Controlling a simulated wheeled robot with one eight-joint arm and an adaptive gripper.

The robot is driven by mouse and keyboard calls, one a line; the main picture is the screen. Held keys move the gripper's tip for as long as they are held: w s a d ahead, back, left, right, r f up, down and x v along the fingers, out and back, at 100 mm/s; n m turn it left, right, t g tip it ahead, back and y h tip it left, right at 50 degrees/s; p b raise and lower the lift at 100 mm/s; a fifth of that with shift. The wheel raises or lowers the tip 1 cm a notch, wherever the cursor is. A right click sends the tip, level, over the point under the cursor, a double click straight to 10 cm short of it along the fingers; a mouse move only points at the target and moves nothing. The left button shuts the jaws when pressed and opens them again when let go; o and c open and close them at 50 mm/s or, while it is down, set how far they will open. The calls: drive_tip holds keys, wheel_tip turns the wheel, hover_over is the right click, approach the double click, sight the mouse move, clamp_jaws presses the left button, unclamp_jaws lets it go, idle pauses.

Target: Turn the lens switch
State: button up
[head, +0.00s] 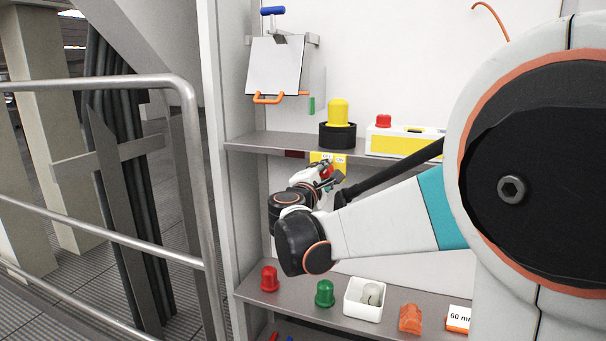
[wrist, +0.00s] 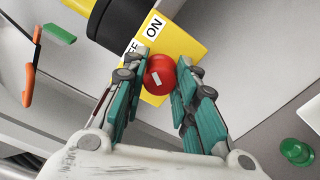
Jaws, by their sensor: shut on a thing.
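The lens switch is a red round knob (wrist: 160,73) with a white mark, on a yellow panel (wrist: 185,35) lettered ON, with a second label partly hidden beside it. In the wrist view my gripper (wrist: 160,82) has its green-padded fingers on both sides of the red knob, shut on it. In the head view my gripper (head: 329,177) is at the yellow panel (head: 328,158) under the upper shelf, and the knob is small and partly covered there. A yellow lens lamp (head: 338,112) in a black base stands on the shelf above.
A yellow and white box with a red button (head: 383,120) stands right of the lamp. The lower shelf holds a red lens (head: 269,279), a green lens (head: 324,293), a white bin (head: 351,300) and an orange piece (head: 410,318). A metal railing (head: 185,170) stands left.

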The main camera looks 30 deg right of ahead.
drive_tip(key=m, duration=0.5)
drive_tip(key=shift+f, duration=0.1)
drive_tip(key=shift+m, duration=0.3)
idle(0.4)
drive_tip(key=o, duration=1)
drive_tip(key=shift+o, duration=0.2)
drive_tip(key=shift+s, duration=0.1)
drive_tip(key=v, duration=1.2)
